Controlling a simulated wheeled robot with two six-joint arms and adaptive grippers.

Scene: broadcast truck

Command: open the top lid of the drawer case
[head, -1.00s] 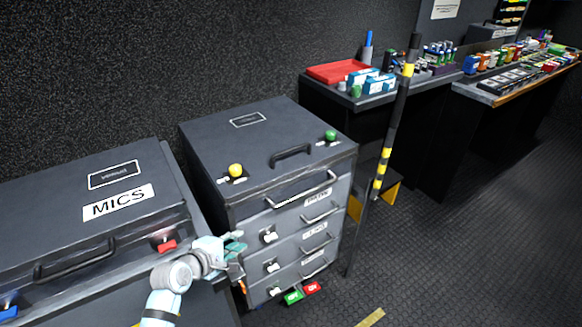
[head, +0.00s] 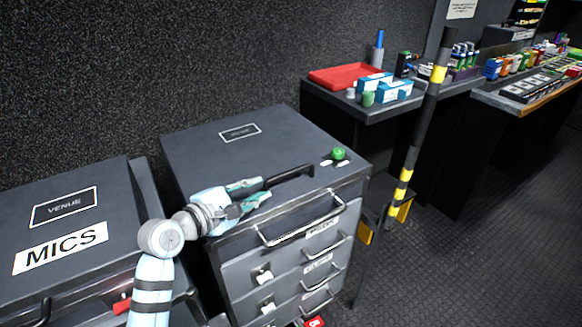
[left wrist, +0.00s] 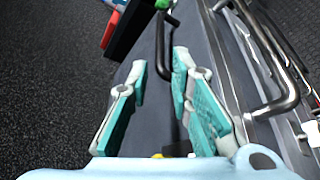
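The dark grey drawer case (head: 215,165) stands in the middle of the head view, its top lid shut. A black bar handle (head: 290,171) lies near the lid's front edge. A green knob (head: 339,153) is at the lid's front right corner; it also shows in the left wrist view (left wrist: 171,20). A yellow knob (left wrist: 157,156) shows only as a sliver, hidden by my arm in the head view. My left gripper (head: 265,189) is open and empty at the handle's left end. In the left wrist view the handle (left wrist: 160,45) runs between its fingers; contact cannot be told.
Metal drawer handles (head: 300,222) stick out of the case front. A MICS case (head: 100,200) stands close on the left. A black and yellow pole (head: 420,120) stands to the right. Behind it, a black table (head: 350,115) carries a red tray (head: 345,76).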

